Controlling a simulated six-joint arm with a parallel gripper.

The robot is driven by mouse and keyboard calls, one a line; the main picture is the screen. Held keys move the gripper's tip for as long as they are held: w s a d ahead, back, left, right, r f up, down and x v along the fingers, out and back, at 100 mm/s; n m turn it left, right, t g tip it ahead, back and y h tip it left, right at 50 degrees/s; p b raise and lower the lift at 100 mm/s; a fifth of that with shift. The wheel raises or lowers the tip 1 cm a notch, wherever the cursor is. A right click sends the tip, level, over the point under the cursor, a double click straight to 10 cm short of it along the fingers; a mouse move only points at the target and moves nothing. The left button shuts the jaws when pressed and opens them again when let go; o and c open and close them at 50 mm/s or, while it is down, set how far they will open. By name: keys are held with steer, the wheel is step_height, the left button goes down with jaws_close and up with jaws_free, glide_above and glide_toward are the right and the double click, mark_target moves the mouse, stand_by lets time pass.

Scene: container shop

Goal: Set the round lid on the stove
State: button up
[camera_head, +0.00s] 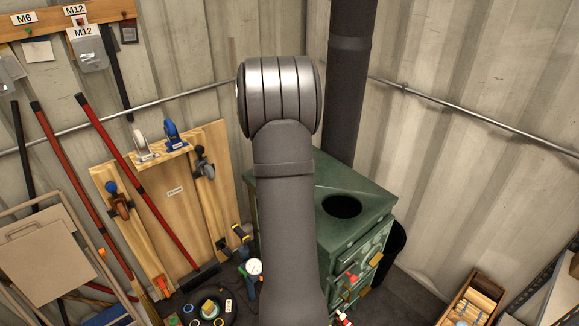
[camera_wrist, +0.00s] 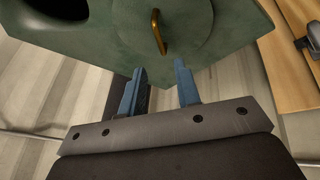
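The green stove (camera_head: 325,185) stands in the corner with a dark round opening (camera_head: 342,206) in its top. In the wrist view the stove top (camera_wrist: 235,20) fills the upper part, with part of the opening (camera_wrist: 60,5) at the upper left. The round green lid (camera_wrist: 190,25) lies on the stove top beside the opening, its outline faint and partly cut off by the picture edge. It has a brass handle (camera_wrist: 158,32). My gripper (camera_wrist: 160,70) is open and empty, its blue fingers pointing toward the handle and apart from it. The lid is hidden behind my arm in the head view.
A black stovepipe (camera_head: 348,90) rises behind the stove. A wooden tool board (camera_head: 165,205) leans at the left, with long red-handled tools (camera_head: 150,190) before it. A wooden crate (camera_head: 475,300) is at the lower right. A dark bin (camera_head: 393,245) stands beside the stove.

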steer(key=shift+v, duration=1.55)
steer(key=x, duration=1.2)
steer(key=shift+f, duration=0.15)
step_height(320, 180, up, 2)
steer(key=shift+s+r, duration=0.1)
steer(key=shift+r, duration=0.65)
